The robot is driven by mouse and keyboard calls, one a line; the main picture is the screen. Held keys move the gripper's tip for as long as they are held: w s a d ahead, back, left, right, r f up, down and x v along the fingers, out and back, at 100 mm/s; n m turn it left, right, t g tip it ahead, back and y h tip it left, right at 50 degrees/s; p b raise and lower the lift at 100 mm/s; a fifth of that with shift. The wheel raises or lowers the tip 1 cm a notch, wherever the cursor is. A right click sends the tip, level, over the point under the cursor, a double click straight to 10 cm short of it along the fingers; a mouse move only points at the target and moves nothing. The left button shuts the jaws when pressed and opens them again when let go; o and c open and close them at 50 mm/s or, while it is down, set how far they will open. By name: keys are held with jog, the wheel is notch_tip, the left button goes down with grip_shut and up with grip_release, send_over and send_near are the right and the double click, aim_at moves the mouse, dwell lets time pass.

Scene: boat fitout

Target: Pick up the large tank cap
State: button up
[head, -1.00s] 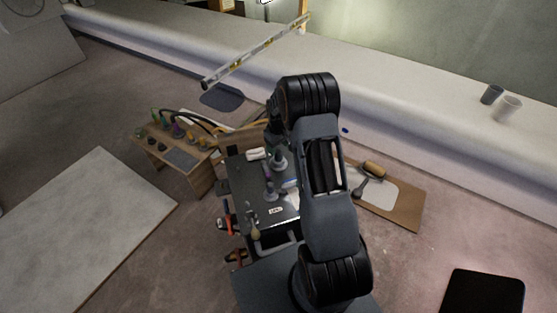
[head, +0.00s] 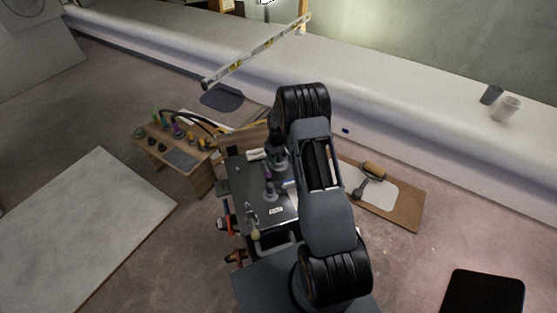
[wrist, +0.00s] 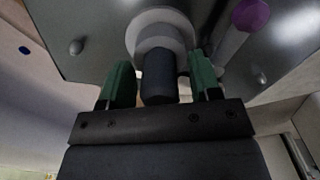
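The likely large tank cap is a dark grey cylindrical grip (wrist: 159,78) on a wider, lighter grey round base. It shows in the wrist view at the upper middle, over the dark cart top (wrist: 95,25). My gripper (wrist: 158,66) has its two green fingers on either side of the dark grip, with a narrow gap on each side. It is open. In the head view my gripper (head: 277,158) is small and dark above the back of the cart top, and largely hides the cap there.
A grey piece with a purple end (wrist: 250,14) stands close to the right finger. A white label (head: 276,211) lies on the cart top. A small wooden bench (head: 180,158) with several fittings stands at left. A board with a roller (head: 374,170) lies at right.

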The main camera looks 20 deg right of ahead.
jog(key=c, duration=0.9)
jog(key=shift+r, duration=0.1)
jog(key=shift+c, duration=0.2)
jog(key=shift+r, duration=0.25)
jog(key=r, duration=0.3)
jog(key=shift+a+r, duration=0.15)
jog(key=shift+a, duration=0.2)
jog(key=a+r, duration=0.9)
jog(key=a, duration=0.4)
jog(key=shift+s+a, duration=0.15)
jog(key=shift+s, duration=0.3)
